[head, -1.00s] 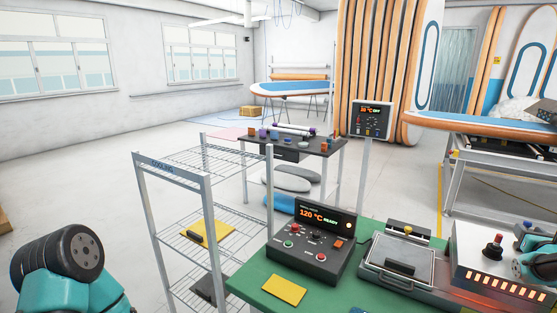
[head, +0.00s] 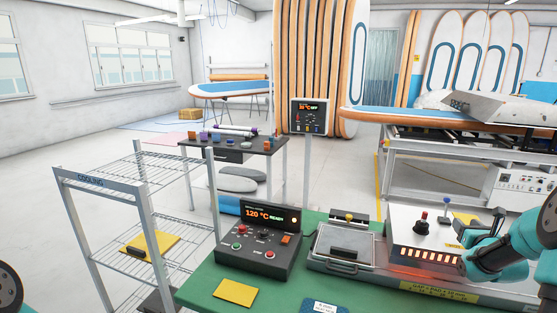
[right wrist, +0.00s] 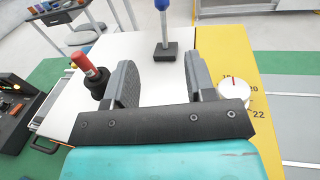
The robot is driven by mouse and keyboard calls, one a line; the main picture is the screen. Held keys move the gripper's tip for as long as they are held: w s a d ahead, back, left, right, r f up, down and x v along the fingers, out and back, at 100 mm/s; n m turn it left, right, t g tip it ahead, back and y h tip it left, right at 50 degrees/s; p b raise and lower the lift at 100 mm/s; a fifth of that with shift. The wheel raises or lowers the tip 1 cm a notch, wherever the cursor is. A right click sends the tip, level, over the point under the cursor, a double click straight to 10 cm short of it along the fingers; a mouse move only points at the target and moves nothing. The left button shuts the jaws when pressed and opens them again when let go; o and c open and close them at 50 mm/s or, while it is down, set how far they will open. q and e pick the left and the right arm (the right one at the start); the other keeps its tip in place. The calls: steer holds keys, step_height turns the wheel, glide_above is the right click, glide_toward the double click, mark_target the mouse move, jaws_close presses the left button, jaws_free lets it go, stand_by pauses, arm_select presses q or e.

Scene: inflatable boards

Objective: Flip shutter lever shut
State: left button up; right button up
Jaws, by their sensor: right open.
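A white heater box (head: 404,238) with glowing orange slots stands on the green bench. A red-topped lever (head: 421,226) and a blue-topped lever (head: 446,210) stand upright on its top. I cannot tell which is the shutter lever. My right gripper (head: 484,226) is above the box's right part, to the right of both levers in the head view. In the right wrist view, the open, empty jaws (right wrist: 158,80) point toward the blue-topped lever (right wrist: 163,28). The red-topped lever (right wrist: 88,70) stands outside the left finger. My left gripper is out of view.
A white dial (right wrist: 234,94) sits on a yellow strip right of the jaws. A hinged press (head: 343,246) is left of the box, then a control panel (head: 258,243) reading 120 °C. A wire rack (head: 135,210) stands at the left.

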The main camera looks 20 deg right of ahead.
mark_target(446, 204)
steer(key=v, duration=0.3)
steer(key=shift+s+a, duration=0.15)
steer(key=shift+s, duration=0.1)
steer(key=x, duration=1.7)
steer(key=shift+w, duration=0.2)
steer(key=shift+w+d+f+g+y, duration=0.2)
steer(key=shift+w+d+g+y, duration=0.3)
steer(key=shift+g, duration=0.4)
steer(key=shift+w+d+f+m+g+y, duration=0.15)
steer(key=shift+w+f+m+g+y, duration=0.15)
steer(key=shift+g+y, duration=0.3)
steer(key=shift+d+g, duration=0.1)
steer(key=shift+g, duration=0.3)
steer(key=v, duration=1.7)
steer(key=shift+s+a, duration=0.25)
steer(key=shift+s, duration=0.05)
